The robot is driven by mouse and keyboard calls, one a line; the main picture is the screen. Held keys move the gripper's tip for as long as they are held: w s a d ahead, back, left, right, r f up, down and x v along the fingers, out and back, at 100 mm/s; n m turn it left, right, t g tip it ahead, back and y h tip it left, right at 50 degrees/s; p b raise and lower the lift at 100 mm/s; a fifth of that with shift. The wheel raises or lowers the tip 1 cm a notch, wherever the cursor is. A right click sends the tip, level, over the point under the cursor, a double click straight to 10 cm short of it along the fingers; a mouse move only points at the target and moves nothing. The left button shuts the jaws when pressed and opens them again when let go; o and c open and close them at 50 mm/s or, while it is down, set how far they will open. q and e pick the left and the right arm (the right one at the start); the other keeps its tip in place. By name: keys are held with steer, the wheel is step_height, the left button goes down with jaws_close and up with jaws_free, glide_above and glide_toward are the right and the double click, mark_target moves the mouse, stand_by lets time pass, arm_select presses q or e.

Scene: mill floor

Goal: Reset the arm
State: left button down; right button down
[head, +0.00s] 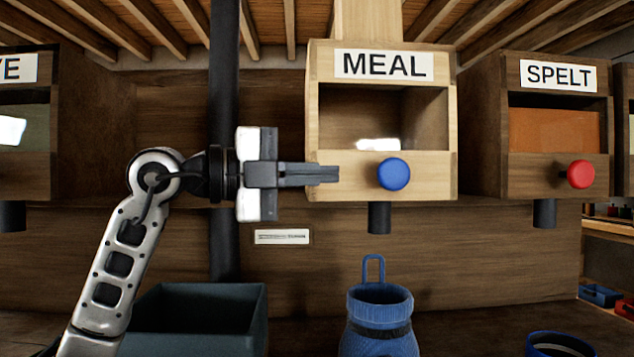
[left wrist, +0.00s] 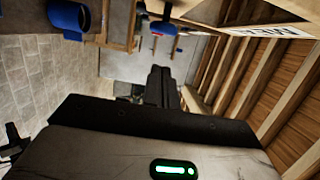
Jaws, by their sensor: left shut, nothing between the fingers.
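My left gripper (head: 322,174) is shut and empty. In the head view it points right, with its fingertips in front of the lower left of the pale wooden MEAL bin (head: 437,172), a little left of the blue knob (head: 394,174). I cannot tell whether the fingertips touch the bin. In the left wrist view the shut fingers (left wrist: 158,82) point away from the camera, and the blue knob (left wrist: 163,28) shows beyond them. My right gripper is in neither view.
A blue container with a loop handle (head: 378,310) stands below the MEAL spout (head: 379,217). A dark green box (head: 207,300) stands to its left. The SPELT bin (head: 555,115) with a red knob (head: 580,174) is at right. A dark vertical pipe (head: 224,70) runs behind my left wrist.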

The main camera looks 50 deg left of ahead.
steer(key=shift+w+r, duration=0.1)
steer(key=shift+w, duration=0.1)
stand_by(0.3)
